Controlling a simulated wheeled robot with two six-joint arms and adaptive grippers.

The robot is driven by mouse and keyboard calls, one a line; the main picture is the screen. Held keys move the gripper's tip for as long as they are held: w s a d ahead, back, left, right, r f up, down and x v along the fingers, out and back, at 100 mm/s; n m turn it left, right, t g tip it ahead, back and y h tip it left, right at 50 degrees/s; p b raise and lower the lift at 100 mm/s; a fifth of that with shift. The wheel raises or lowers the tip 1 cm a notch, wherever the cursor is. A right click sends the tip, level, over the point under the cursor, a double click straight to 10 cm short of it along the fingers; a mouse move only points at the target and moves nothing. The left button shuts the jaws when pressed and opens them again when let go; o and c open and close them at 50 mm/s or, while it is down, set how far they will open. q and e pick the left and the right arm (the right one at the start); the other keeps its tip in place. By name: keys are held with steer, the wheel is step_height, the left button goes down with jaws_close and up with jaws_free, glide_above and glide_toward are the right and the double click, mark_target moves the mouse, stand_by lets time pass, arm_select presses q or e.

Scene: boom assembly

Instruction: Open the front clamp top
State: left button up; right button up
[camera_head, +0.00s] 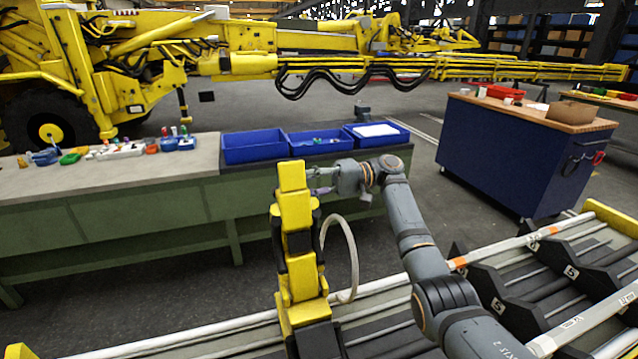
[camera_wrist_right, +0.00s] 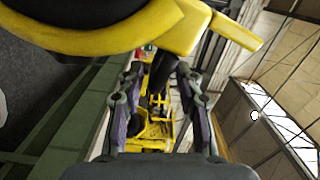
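The yellow and black clamp (camera_head: 299,276) rises from the rail structure in the middle of the head view. Its upper yellow part (camera_head: 291,177) stands upright. In the right wrist view a curved yellow piece with a dark inside (camera_wrist_right: 188,25) crosses the top of the picture, close to the camera. My right gripper (camera_head: 318,181) is just right of the upper yellow part, and I cannot tell whether it touches. In the wrist view its purple-padded fingers (camera_wrist_right: 160,105) are apart with nothing held between them. My left gripper is not in view.
Behind the clamp is a long green bench (camera_head: 130,215) with blue bins (camera_head: 254,158). A pale curved hose (camera_head: 353,250) is right of the clamp. Rails with black cradles (camera_head: 500,285) run along the front. A blue cabinet (camera_head: 500,155) stands at the right, with open floor between.

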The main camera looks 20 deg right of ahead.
steer(key=d, duration=0.8)
steer(key=shift+d, duration=0.35)
